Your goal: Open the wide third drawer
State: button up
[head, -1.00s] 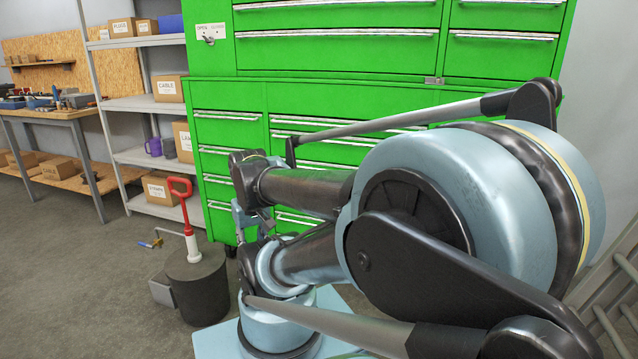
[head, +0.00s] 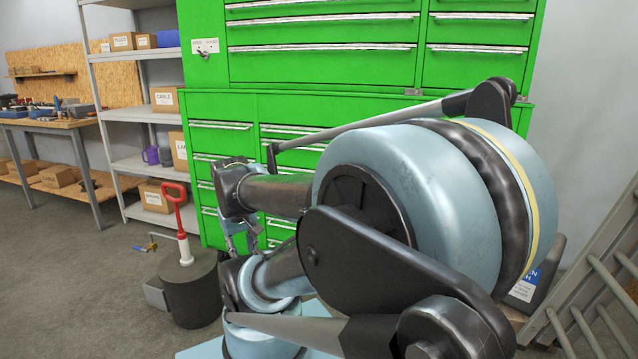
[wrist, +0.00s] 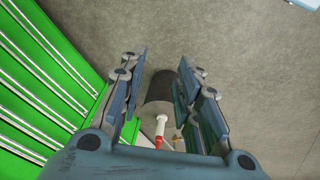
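A green tool cabinet (head: 225,105) with silver drawer handles fills the middle of the head view. Its upper chest has a stack of wide drawers (head: 320,35), all shut. The lower cabinet has narrow drawers (head: 222,140) on the left and wider drawers (head: 290,140) beside them. My arm hides much of the wider lower ones, and I cannot tell which drawer is meant. My gripper (head: 240,238) hangs in front of the lower cabinet. In the wrist view its fingers (wrist: 160,82) are apart and empty, pointing at the floor; the cabinet front (wrist: 45,75) lies to their left, not touched.
A dark drum (head: 187,290) with a red-handled tool (head: 178,215) stands left of my arm. Behind it are a grey shelf with boxes (head: 125,110) and a workbench (head: 45,125). A grey slatted frame (head: 590,290) is at the right.

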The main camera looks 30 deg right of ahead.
jog(key=w+d+r+n+t+h, duration=0.3)
jog(key=w+d+h, duration=0.8)
jog(key=w+d, duration=1.7)
jog(key=w+d+f+h, duration=0.1)
jog(key=w+d+f, duration=0.1)
jog(key=w+d, duration=0.2)
jog(key=w+d+f+h, duration=0.1)
jog(key=w+d, duration=0.3)
jog(key=d, duration=0.6)
jog(key=w+d+f+n+h, duration=0.1)
jog(key=w+d+f, duration=0.1)
jog(key=w+d, duration=0.2)
jog(key=d, duration=0.3)
jog(key=shift+w+d+f+g, duration=0.15)
jog(key=shift+w+f+g, duration=0.15)
jog(key=shift+g, duration=0.1)
jog(key=shift+s, duration=0.1)
grip_shut()
